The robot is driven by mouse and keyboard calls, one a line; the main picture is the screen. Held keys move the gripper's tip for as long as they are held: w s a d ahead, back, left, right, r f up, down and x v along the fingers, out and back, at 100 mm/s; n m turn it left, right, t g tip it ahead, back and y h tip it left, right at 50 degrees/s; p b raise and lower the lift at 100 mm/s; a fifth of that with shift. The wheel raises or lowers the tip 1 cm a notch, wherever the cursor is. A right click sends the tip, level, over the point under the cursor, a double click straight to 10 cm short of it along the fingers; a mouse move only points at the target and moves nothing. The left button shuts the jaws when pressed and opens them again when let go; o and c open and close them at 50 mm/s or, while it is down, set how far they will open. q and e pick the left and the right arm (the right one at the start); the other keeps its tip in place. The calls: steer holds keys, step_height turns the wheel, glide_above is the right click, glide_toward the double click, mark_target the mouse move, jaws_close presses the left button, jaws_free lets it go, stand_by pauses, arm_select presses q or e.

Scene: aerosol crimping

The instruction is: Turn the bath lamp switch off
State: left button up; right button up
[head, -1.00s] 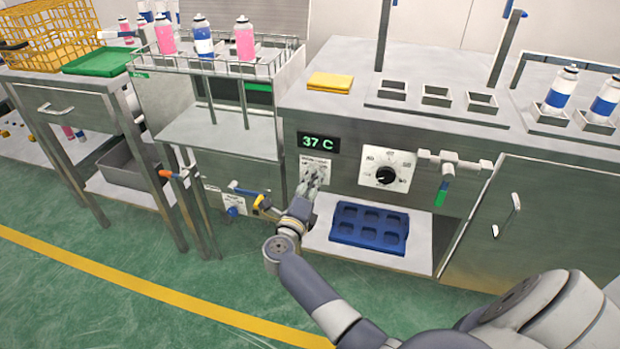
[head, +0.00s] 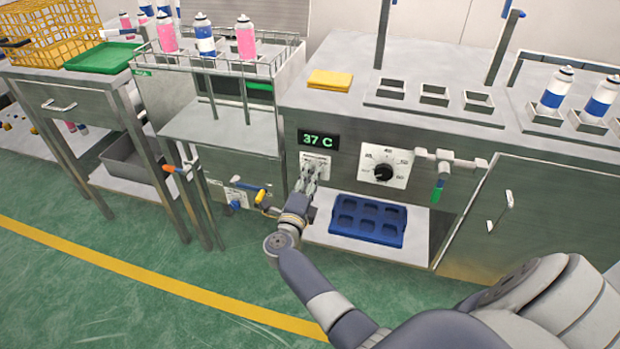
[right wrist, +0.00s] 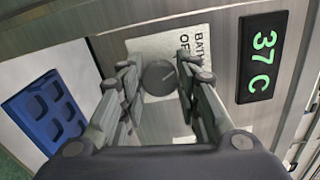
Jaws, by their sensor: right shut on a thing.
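The bath lamp switch is a round dark grey knob (right wrist: 159,78) on a pale plate (right wrist: 203,45) in the right wrist view. The letters "BATH" and part of "OF" show on the plate; the rest is hidden. In the head view the plate (head: 316,160) sits on the steel front below the "37 C" display, and my gripper hides the knob. My right gripper (head: 308,172) reaches up to the plate. In the right wrist view its fingers (right wrist: 160,82) stand on either side of the knob, shut on it. I cannot tell which mark the knob points to. My left gripper is not in view.
The 37 C display (head: 318,139) is just above the plate. A larger dial (head: 384,172) and a green-handled valve (head: 438,188) are to the right. A blue tray (head: 368,220) lies on the shelf below. A yellow-handled valve (head: 262,196) is close on the left.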

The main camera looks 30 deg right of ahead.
steer(key=shift+a, duration=0.1)
steer(key=o, duration=1.1)
steer(key=shift+c, duration=0.2)
steer(key=v, duration=0.7)
steer(key=shift+s+a, duration=0.15)
steer(key=shift+s, duration=0.05)
